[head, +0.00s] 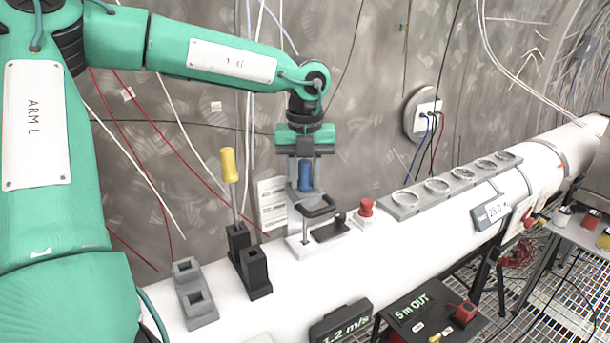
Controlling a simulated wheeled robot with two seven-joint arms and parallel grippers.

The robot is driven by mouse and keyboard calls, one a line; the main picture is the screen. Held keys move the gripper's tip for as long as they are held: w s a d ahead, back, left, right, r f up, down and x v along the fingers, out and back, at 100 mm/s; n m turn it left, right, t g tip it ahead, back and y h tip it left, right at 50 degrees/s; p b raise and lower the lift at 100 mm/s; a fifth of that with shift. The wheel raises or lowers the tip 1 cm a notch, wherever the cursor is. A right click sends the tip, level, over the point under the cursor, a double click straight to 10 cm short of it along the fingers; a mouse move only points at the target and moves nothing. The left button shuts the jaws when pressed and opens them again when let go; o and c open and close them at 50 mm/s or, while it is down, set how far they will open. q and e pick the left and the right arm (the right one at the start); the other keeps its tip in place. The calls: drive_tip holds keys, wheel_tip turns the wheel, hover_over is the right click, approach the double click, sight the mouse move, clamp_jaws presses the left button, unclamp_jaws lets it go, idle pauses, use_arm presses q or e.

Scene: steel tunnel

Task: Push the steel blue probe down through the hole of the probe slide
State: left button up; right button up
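The steel blue probe (306,176) shows as an upright blue handle below my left gripper (304,158). My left gripper points straight down at the top of the handle. Whether its fingers are around the handle or only above it I cannot tell. My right gripper is not in view.
A yellow-handled probe (229,166) stands in dark blocks (255,272) left of the slide. A grey two-hole block (195,297) sits nearer. A red knob (366,208) and a grey rail of rings (450,186) lie to the right. The wall is close behind.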

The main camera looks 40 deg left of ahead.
use_arm(q)
drive_tip(key=o, duration=0.4)
drive_tip(key=shift+o, duration=0.2)
wheel_tip(320, 180, up, 13)
drive_tip(key=b, duration=0.3)
drive_tip(key=shift+r, duration=0.4)
drive_tip(key=shift+f, duration=0.1)
